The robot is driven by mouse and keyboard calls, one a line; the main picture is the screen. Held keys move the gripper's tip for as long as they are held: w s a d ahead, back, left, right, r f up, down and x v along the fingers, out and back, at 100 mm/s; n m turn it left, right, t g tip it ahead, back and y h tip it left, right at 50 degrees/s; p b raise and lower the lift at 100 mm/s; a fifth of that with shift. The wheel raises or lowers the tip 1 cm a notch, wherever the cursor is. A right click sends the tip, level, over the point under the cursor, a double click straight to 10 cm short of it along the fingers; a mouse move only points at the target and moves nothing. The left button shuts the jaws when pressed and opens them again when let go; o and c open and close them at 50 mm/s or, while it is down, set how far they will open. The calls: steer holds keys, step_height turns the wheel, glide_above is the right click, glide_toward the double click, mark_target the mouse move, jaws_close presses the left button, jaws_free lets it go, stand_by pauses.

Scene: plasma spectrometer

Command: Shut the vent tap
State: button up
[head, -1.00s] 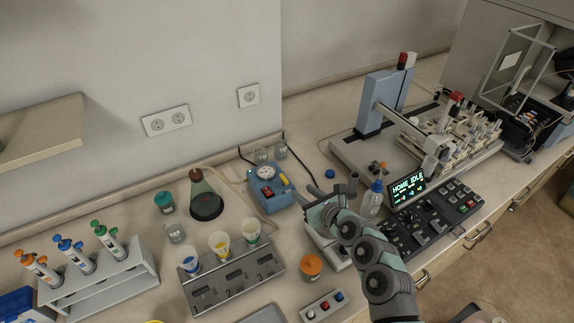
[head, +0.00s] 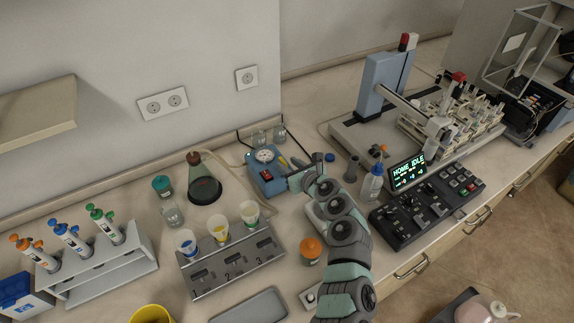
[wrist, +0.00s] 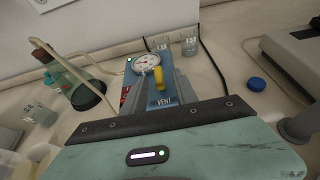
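The vent tap is a yellow lever (wrist: 158,77) on a blue pump box (head: 264,184) with a round gauge, beside the printed word VENT. In the wrist view the lever points roughly along the length of the box, just below the gauge. In the head view the yellow lever (head: 283,163) shows just beyond my gripper (head: 294,178). In the wrist view my gripper (wrist: 160,80) is open, its grey fingers apart on either side of the lever. I cannot tell whether either finger touches it.
A red switch (head: 266,176) sits on the box. A blue cap (wrist: 256,84) lies to the right on clear bench. A control panel (head: 425,205) is farther right.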

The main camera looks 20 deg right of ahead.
steer(key=shift+w+a+f, duration=0.15)
steer(key=shift+w+f, duration=0.05)
steer(key=shift+w, duration=0.35)
steer(key=shift+c, duration=0.5)
jaws_close()
